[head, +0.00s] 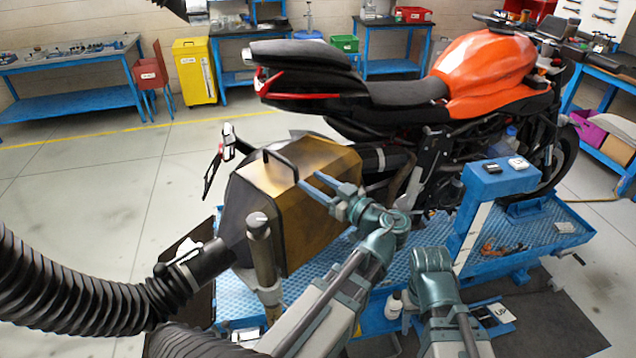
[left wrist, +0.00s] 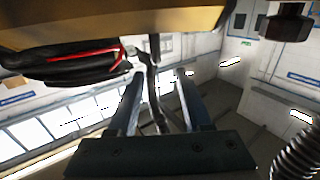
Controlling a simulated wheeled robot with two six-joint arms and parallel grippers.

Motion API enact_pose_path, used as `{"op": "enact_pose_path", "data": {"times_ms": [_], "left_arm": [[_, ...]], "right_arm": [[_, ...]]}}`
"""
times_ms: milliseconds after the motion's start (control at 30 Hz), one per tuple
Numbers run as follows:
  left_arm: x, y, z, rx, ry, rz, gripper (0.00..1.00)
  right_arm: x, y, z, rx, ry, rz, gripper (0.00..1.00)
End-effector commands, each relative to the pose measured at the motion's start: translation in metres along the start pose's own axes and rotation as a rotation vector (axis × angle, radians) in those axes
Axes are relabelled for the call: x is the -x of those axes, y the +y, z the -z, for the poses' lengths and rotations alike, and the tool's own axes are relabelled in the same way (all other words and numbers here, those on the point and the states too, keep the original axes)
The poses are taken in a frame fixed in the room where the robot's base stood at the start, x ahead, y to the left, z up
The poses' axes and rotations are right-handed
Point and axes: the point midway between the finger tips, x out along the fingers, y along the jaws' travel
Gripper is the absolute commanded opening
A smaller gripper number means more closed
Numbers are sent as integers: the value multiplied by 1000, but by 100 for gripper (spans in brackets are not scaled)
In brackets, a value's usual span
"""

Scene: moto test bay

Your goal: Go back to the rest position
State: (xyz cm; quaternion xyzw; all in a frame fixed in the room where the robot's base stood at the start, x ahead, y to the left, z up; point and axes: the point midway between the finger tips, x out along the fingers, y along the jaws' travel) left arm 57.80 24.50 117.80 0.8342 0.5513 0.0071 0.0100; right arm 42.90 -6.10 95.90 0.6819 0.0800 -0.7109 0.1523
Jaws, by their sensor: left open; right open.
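My left gripper (head: 309,180) is in front of a gold and black box (head: 310,225) with a black handle (head: 281,160) on top. Its two blue-grey fingers are apart, with nothing seen gripped. In the left wrist view the open fingers (left wrist: 160,78) point away from the camera, below the gold underside (left wrist: 120,22). A thin dark upright part (left wrist: 152,85) shows between them; I cannot tell whether it is near or far. My right arm's teal joint shows at lower centre right in the head view; the right gripper itself is not visible.
An orange motorcycle (head: 490,60) stands on a blue platform (head: 545,215) behind the box. A ribbed black hose (head: 70,285) joins the box from the left. A blue post (head: 495,180) stands at right. Benches and a yellow cabinet (head: 194,72) line the wall; the left floor is clear.

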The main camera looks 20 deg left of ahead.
Motion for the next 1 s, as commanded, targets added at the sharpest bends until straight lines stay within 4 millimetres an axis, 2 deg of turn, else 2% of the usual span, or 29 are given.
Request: {"op": "enact_pose_path", "data": {"times_ms": [367,467,567,667,800,900,1000], "left_arm": [[0,0,0,-2,-2,0,50],[2,-3,-10,-43,-46,3,50],[8,-11,-38,-167,-177,1,50],[25,-22,-81,-366,-382,-38,50],[69,-38,-142,-680,-696,-196,50],[110,-48,-176,-882,-894,-376,50],[151,-56,-198,-1042,-1044,-581,50]], "right_arm": [[0,0,0,0,0,0,50],[0,0,0,0,0,0,50],[0,0,0,0,0,0,50],[0,0,0,0,0,0,50],[0,0,0,0,0,0,50],[0,0,0,0,0,0,50],[0,0,0,0,0,0,50]]}}
